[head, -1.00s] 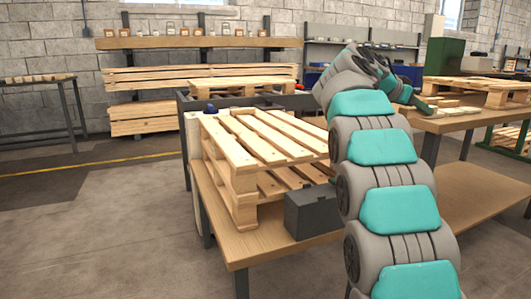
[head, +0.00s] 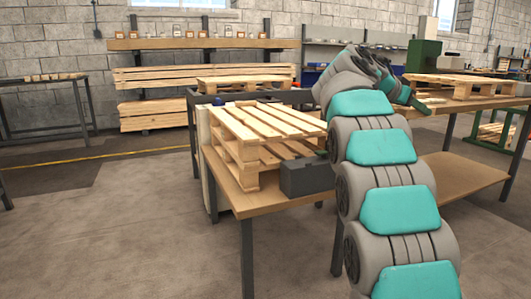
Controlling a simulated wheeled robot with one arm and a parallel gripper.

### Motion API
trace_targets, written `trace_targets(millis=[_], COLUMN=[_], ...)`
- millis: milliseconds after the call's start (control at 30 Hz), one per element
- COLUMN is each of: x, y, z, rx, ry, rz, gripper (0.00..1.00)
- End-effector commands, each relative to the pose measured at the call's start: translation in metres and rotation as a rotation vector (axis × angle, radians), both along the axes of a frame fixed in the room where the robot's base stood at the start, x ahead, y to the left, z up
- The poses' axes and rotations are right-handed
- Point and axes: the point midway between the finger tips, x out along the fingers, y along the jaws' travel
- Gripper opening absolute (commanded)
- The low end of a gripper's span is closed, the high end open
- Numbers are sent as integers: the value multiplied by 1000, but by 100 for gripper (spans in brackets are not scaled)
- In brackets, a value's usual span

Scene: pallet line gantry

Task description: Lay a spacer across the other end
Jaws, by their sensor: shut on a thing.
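My gripper (head: 414,101) is at the far end of my arm, over the near edge of the right-hand bench. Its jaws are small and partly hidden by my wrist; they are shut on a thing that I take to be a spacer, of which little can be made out. A slatted wooden pallet (head: 262,121) lies at the top of a stack on the low bench (head: 262,201), left of my arm. My gripper is apart from this stack. Whether a spacer lies at either end of the stack cannot be told.
A dark grey box (head: 306,178) stands at the low bench's front right. The right-hand bench (head: 480,102) carries another pallet (head: 462,82). Behind are a timber rack (head: 205,78) and a shelf (head: 200,43). The floor at the left is open.

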Motion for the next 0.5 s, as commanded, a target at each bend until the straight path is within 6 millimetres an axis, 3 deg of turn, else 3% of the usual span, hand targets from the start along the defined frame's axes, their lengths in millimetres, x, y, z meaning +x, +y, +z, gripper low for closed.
trace_targets(millis=[500], x=[48], y=[82], z=[-19], rx=[-2], ry=[3], rz=[239], gripper=[0])
